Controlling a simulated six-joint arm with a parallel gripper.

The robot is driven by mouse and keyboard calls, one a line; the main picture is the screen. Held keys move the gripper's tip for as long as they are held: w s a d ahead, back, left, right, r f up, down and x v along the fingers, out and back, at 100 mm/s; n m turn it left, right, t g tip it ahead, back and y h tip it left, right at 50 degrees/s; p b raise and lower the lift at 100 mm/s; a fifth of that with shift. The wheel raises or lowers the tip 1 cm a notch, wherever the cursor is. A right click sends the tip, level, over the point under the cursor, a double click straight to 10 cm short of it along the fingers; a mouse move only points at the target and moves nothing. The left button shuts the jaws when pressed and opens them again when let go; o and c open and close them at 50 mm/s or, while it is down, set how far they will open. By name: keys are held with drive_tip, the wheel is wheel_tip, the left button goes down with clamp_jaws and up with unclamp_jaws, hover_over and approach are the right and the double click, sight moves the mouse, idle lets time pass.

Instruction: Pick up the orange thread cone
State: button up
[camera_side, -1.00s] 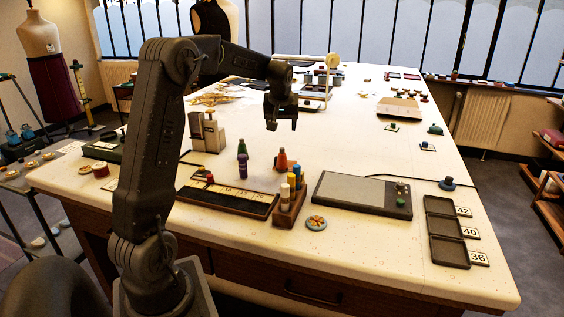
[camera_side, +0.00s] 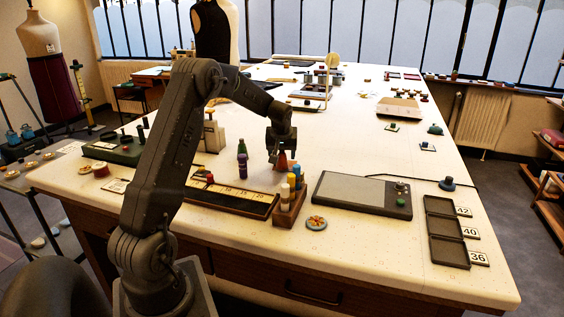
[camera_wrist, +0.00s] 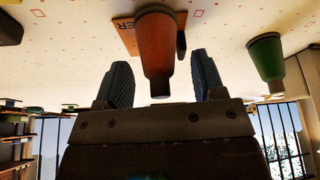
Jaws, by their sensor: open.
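The orange thread cone (camera_side: 282,162) stands upright on the white table, behind the wooden rack of thread spools. In the wrist view the orange cone (camera_wrist: 156,45) appears upside down, its narrow tip between my two fingers. My gripper (camera_side: 281,154) points down over the cone. Its fingers are apart in the wrist view (camera_wrist: 158,78), with a gap on each side of the cone's tip. The fingers partly hide the cone's upper part in the side view.
Green (camera_side: 242,147) and purple (camera_side: 244,166) cones stand left of the orange one. The wooden rack (camera_side: 290,207) with several spools stands in front. A long dark tray (camera_side: 228,203) lies front left, and a flat grey device (camera_side: 355,193) lies right.

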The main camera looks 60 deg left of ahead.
drive_tip(key=shift+c, duration=0.4)
drive_tip(key=c, duration=0.9)
drive_tip(key=shift+c, duration=0.2)
